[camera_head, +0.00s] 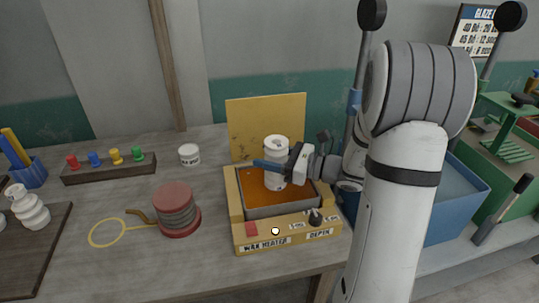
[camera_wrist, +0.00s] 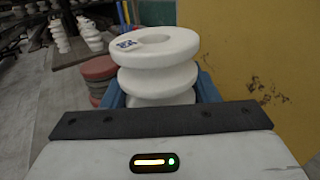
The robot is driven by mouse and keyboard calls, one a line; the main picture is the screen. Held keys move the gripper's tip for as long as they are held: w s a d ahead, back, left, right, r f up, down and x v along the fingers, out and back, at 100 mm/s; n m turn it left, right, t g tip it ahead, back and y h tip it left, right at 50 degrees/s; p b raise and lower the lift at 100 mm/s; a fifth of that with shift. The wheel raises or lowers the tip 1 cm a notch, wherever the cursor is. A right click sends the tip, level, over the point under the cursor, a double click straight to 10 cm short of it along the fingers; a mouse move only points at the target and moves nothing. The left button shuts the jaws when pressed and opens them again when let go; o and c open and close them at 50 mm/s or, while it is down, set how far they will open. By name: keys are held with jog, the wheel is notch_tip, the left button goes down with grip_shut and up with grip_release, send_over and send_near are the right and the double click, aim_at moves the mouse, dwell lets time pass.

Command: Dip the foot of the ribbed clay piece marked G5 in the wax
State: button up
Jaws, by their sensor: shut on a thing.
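A white ribbed clay piece (camera_head: 277,147) is upright between the blue fingers of my gripper (camera_head: 277,167). It also shows in the wrist view (camera_wrist: 158,77), with a small marked tag on its top rim that is too small to read. My gripper is shut on the piece over the wax heater (camera_head: 240,243). Below it is the orange-brown wax (camera_head: 255,198) in the heater's grey-rimmed tank. The lower end of the piece is down inside the tank outline. I cannot tell how deep the foot is in the wax, or whether it only hangs just above.
A tan panel (camera_head: 240,120) stands behind the tank. A dark knob (camera_head: 316,217) marked depth is on the heater's front. Left are stacked red-grey discs (camera_head: 175,207), a yellow loop (camera_head: 94,238), a white jar (camera_head: 189,154) and a board (camera_head: 50,250) with another white piece (camera_head: 29,209).

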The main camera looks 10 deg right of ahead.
aim_at(270, 140)
jog(key=shift+f+b, duration=0.5)
jog(key=shift+f, duration=0.1)
dwell(1.9)
jog(key=shift+r, duration=0.1)
jog(key=shift+r+p, duration=2.9)
jog(key=shift+r, duration=0.55)
